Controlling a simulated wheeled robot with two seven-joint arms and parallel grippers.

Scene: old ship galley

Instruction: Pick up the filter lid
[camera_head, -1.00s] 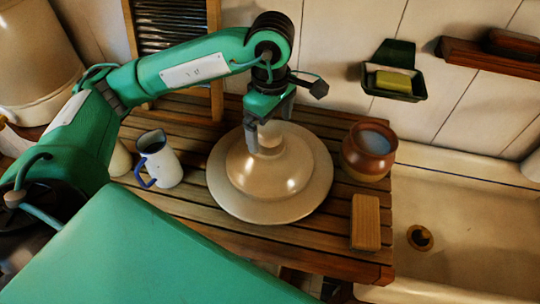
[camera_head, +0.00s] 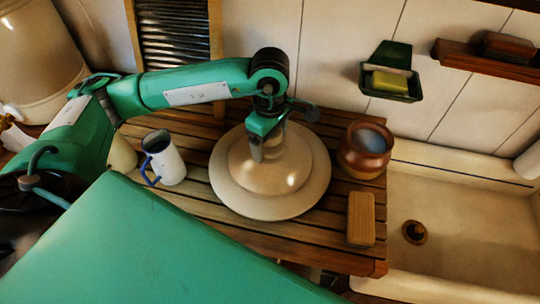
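The filter lid (camera_head: 292,176) is a wide cream disc with a raised dome, lying on the slatted wooden board in the middle of the head view. My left gripper (camera_head: 264,153) points down over the top of the dome, with its fingers at the lid's centre. The fingers and wrist hide the top of the lid, so any knob there and the gap between the fingers cannot be made out. My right gripper does not show.
A white jug with a blue handle (camera_head: 168,163) stands left of the lid. A brown pot (camera_head: 366,150) and a wooden block (camera_head: 361,219) are close on the right. The sink (camera_head: 455,215) lies beyond the board's right edge. A green soap holder (camera_head: 391,80) hangs on the wall.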

